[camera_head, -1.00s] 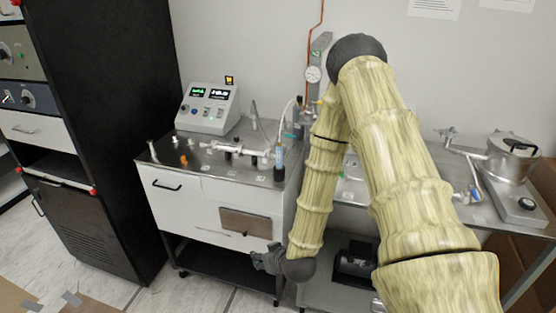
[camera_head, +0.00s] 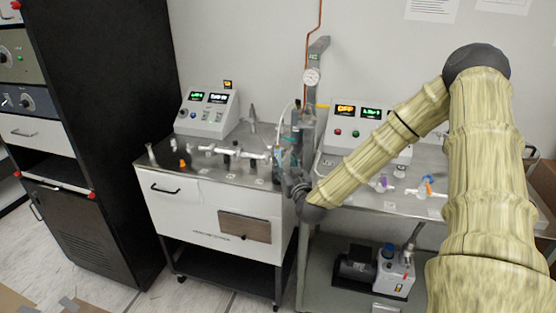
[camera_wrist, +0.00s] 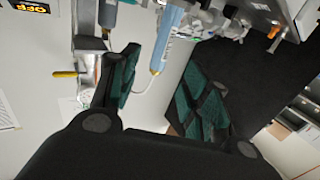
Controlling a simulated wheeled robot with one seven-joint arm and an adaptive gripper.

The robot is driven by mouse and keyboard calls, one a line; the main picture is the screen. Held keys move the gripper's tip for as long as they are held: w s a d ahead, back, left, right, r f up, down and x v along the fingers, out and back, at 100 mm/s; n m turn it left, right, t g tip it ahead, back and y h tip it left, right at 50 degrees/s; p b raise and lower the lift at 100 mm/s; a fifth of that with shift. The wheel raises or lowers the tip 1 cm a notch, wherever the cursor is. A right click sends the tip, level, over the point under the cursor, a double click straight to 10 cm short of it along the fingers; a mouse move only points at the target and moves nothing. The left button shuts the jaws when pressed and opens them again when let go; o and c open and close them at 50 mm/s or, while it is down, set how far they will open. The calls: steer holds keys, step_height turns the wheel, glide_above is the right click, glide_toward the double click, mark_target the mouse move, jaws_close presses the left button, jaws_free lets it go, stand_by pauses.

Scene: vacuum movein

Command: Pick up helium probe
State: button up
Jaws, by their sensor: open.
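The helium probe appears to be the slim light-blue cylinder (camera_wrist: 168,38) with a yellow tip and a thin pale tube, seen in the wrist view at top centre. My gripper (camera_wrist: 163,82) is open; its two dark green padded fingers stand apart on either side below the probe's tip in that view. Nothing is held between them. In the head view my gripper (camera_head: 290,140) is raised at the right end of the left cart, and it hides most of the probe there.
The left cart (camera_head: 215,220) carries glassware, valves and a display box (camera_head: 208,110). A vertical grey post with a gauge (camera_head: 312,76) stands just behind my gripper. A second display box (camera_head: 360,118) and a pump (camera_head: 372,268) are to the right.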

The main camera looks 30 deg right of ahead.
mark_target(279, 155)
steer(key=shift+f+p+x, duration=0.1)
steer(key=shift+p+x, duration=0.65)
steer(key=shift+x, duration=1.4)
steer(key=shift+f+p+x, duration=0.15)
steer(key=shift+p+x, duration=0.55)
steer(key=shift+x, duration=1.4)
steer(key=shift+c, duration=0.5)
jaws_close()
